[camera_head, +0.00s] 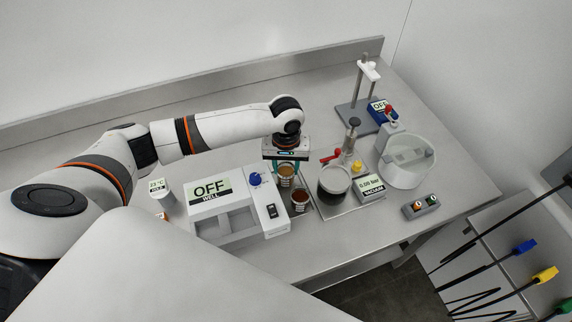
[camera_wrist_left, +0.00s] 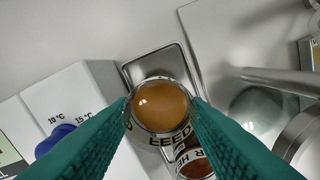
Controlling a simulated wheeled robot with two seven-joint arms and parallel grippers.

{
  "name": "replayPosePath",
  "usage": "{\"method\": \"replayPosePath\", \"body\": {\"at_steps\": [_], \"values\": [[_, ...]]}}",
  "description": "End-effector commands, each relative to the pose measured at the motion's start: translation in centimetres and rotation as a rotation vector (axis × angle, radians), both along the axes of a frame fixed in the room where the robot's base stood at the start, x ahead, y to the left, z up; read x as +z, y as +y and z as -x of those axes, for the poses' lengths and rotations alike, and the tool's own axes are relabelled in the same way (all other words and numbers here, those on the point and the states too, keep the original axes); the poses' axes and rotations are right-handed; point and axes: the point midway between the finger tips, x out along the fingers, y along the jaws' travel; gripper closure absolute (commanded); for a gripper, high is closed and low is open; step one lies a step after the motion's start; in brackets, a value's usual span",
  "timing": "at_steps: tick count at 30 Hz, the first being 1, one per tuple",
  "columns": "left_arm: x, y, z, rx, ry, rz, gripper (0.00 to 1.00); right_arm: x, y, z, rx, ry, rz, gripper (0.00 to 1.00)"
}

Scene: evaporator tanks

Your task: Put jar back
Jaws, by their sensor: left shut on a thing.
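My left gripper (camera_head: 287,164) has its teal fingers shut on a glass jar (camera_head: 286,178) of orange-brown liquid, beside the well unit. In the left wrist view the jar (camera_wrist_left: 160,104) sits upright between the fingertips (camera_wrist_left: 162,110), and its label reads FEED. A metal tray (camera_wrist_left: 133,68) lies under or behind it; I cannot tell whether the jar touches it. A second jar (camera_head: 300,197) with darker reddish liquid stands just in front of the held jar. It shows partly in the left wrist view (camera_wrist_left: 196,166), behind the right finger. My right gripper does not show.
A white well unit (camera_head: 221,200) reading OFF stands left of the jars. A dark round pot (camera_head: 333,184), a vacuum display (camera_head: 369,188) and a clear round vessel (camera_head: 408,160) stand to the right. A stand (camera_head: 366,85) is at the back. The table's rear left is clear.

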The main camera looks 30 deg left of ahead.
Motion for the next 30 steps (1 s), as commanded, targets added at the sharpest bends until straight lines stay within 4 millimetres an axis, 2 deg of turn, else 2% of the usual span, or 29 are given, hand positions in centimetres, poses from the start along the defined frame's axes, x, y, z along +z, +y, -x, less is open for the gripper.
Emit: {"method": "replayPosePath", "body": {"at_steps": [3, 13, 14, 15, 25, 30], "values": [[-0.7, 0.0, 0.0, 0.0, -0.001, 0.0, 0.91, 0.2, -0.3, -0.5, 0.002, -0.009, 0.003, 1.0], [-1.0, 0.0, 0.0, 0.0, 0.0, 0.001, 0.91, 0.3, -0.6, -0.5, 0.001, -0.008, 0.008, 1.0], [-1.0, 0.0, 0.0, 0.0, 0.0, 0.001, 0.53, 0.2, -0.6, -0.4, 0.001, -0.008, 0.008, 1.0], [-1.0, 0.0, 0.0, 0.0, 0.0, 0.001, 0.49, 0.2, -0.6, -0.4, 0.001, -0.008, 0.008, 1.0], [-0.6, 0.0, 0.0, 0.0, -0.002, -0.001, 0.49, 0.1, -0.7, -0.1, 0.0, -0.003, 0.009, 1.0], [1.6, 0.0, -0.1, -0.001, -0.004, 0.001, 0.49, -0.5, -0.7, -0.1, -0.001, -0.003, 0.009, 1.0]]}}
